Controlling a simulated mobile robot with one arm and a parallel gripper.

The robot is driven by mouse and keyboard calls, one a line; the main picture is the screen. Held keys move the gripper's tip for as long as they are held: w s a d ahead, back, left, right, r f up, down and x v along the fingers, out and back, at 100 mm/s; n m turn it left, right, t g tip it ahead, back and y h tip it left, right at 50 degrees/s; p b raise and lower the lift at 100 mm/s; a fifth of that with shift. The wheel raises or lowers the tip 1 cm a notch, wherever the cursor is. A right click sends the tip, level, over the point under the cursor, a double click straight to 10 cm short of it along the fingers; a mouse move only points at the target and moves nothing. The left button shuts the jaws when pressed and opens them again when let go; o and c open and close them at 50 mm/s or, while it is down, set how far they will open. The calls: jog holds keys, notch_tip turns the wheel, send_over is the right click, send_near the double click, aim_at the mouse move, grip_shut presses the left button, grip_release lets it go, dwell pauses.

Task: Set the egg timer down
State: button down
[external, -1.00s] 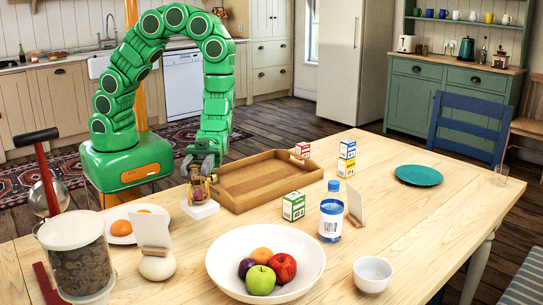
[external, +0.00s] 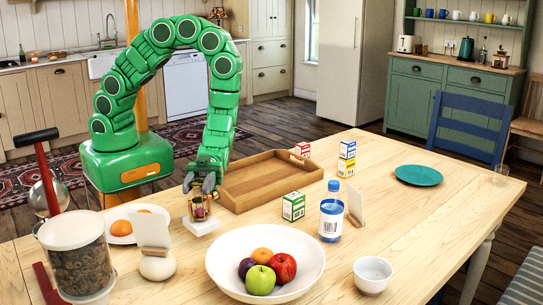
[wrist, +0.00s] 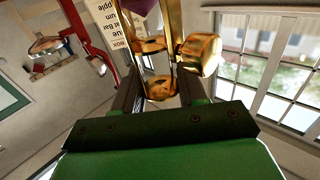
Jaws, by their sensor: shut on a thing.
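The egg timer (external: 200,211) is a small brass-framed glass with something purple inside. In the external view it is upright between the fingers of my gripper (external: 203,188), left of the wooden tray. My gripper is shut on it. In the wrist view the brass frame (wrist: 161,88) shows between the fingers, with a round brass knob at its right and purple at the top. A white square slab (external: 203,229) lies directly under the timer. I cannot tell whether the slab touches the table.
The wooden tray (external: 265,185) is close on the right, an egg plate (external: 122,239) on the left. A fruit bowl (external: 217,262) stands in front, and a white card holder (external: 157,268) front left. Small cartons (external: 293,207) and a bottle (external: 331,218) are further right.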

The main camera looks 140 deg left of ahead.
aim_at(199, 198)
jog(key=shift+f, duration=1.75)
jog(key=c, duration=0.6)
grip_release()
jog(key=shift+f, duration=0.1)
jog(key=shift+v, duration=1.4)
jog(key=shift+s+a+r, duration=0.1)
jog(key=shift+r, duration=3.4)
